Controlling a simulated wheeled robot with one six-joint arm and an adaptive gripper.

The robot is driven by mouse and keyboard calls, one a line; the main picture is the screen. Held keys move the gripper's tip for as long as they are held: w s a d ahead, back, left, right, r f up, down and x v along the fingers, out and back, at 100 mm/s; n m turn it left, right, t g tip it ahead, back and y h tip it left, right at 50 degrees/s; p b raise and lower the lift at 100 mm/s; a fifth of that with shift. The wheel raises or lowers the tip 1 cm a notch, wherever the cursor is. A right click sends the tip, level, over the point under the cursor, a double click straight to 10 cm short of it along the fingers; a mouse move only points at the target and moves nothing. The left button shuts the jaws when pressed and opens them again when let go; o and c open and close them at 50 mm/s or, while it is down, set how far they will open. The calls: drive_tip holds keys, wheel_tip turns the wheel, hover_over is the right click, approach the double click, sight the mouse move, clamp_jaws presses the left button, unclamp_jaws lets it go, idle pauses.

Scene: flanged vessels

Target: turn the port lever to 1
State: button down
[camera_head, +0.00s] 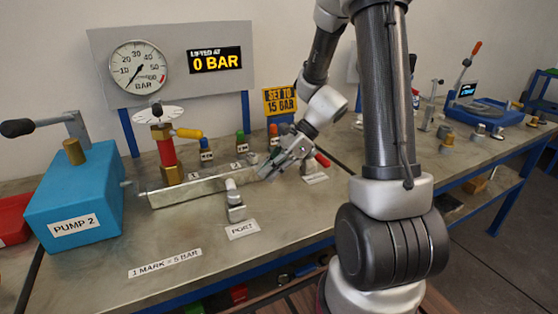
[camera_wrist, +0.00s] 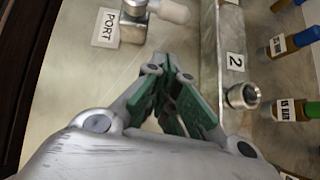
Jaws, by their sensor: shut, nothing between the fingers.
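The port lever (camera_head: 233,194) is a small metal valve with a pale, rounded handle, standing on the bench behind the PORT label (camera_head: 243,230). In the wrist view, the port lever (camera_wrist: 172,11) is at the top, its pale handle pointing right toward the metal block. The number 2 tag (camera_wrist: 235,62) is on the block at the right. My gripper (camera_head: 268,172) is right of the lever in the head view, near the block's right end. In the wrist view, my gripper (camera_wrist: 172,65) has its green fingers together, empty and apart from the lever.
The long metal block (camera_head: 195,188) lies behind the lever. A red cylinder with a yellow handle (camera_head: 167,150) rises from it. A blue PUMP 2 box (camera_head: 75,200) stands at left. Several colored-top fittings (camera_wrist: 293,42) line the block's far side.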

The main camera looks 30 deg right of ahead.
sight(231, 178)
drive_tip(key=a, duration=0.1)
drive_tip(key=a+f, duration=0.1)
drive_tip(key=a, duration=0.2)
drive_tip(key=shift+w+f, duration=0.2)
drive_tip(key=shift+f, duration=0.15)
drive_tip(key=shift+w+a, duration=0.15)
drive_tip(key=shift+a, duration=0.7)
drive_tip(key=shift+w+a+n+g, duration=0.4)
drive_tip(key=shift+n+g, duration=0.2)
drive_tip(key=shift+n, duration=0.2)
drive_tip(key=shift+w+a, duration=0.1)
drive_tip(key=n+g, duration=0.1)
drive_tip(key=w+a+n+g, duration=0.1)
drive_tip(key=n, duration=0.1)
drive_tip(key=shift+a+g, duration=0.3)
drive_tip(key=a+n+g, duration=0.1)
drive_tip(key=a+n+g+h, duration=0.1)
drive_tip(key=n, duration=0.1)
drive_tip(key=shift+w+n+h, duration=0.3)
drive_tip(key=shift+w, duration=0.05)
drive_tip(key=shift+a+n+g+h, duration=0.6)
drive_tip(key=shift+a+n+g, duration=0.15)
drive_tip(key=shift+n, duration=0.45)
